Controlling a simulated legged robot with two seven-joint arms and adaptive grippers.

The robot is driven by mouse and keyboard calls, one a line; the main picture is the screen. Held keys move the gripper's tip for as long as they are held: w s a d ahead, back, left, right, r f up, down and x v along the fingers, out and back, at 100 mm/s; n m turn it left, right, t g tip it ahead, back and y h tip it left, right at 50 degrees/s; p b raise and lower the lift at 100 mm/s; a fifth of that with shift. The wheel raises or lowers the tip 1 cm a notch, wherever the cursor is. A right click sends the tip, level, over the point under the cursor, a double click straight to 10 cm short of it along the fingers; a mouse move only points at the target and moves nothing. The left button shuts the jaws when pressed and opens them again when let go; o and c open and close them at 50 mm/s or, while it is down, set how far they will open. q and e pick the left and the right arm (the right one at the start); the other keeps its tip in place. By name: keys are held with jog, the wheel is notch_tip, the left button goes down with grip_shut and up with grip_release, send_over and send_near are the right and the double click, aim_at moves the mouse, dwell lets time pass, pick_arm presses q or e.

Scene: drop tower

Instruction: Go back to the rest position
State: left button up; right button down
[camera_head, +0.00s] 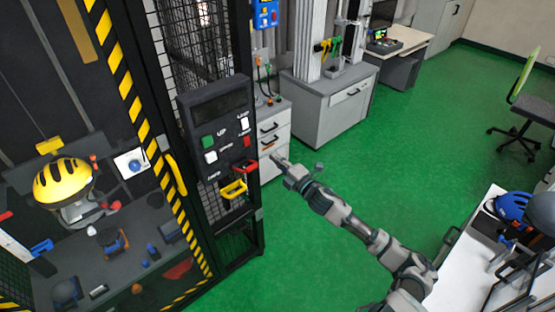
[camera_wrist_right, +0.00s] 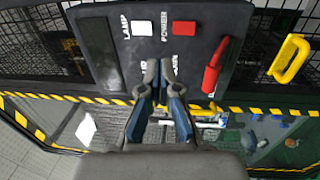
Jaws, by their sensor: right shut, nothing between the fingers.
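My right gripper (camera_head: 281,163) is in front of the dark control panel (camera_head: 215,100), just right of it in the head view. In the right wrist view the gripper (camera_wrist_right: 160,75) has its fingertips together, empty, over the panel face. I cannot tell whether they touch it. The panel has a green UP button (camera_head: 208,141), white buttons, a red POWER button (camera_wrist_right: 184,28) and a white LAMP button (camera_wrist_right: 141,28). A red lever (camera_wrist_right: 212,70) is right of the fingers in the wrist view. My left gripper is not in view.
The black mesh drop tower with striped posts (camera_head: 125,85) holds a yellow helmet (camera_head: 63,180). A yellow handle (camera_head: 234,189) is below the panel. A white table (camera_head: 463,275) with helmets stands at lower right. Grey cabinets (camera_head: 325,105) stand behind. Green floor (camera_head: 400,150) is clear between.

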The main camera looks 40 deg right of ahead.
jog(key=shift+a, duration=0.15)
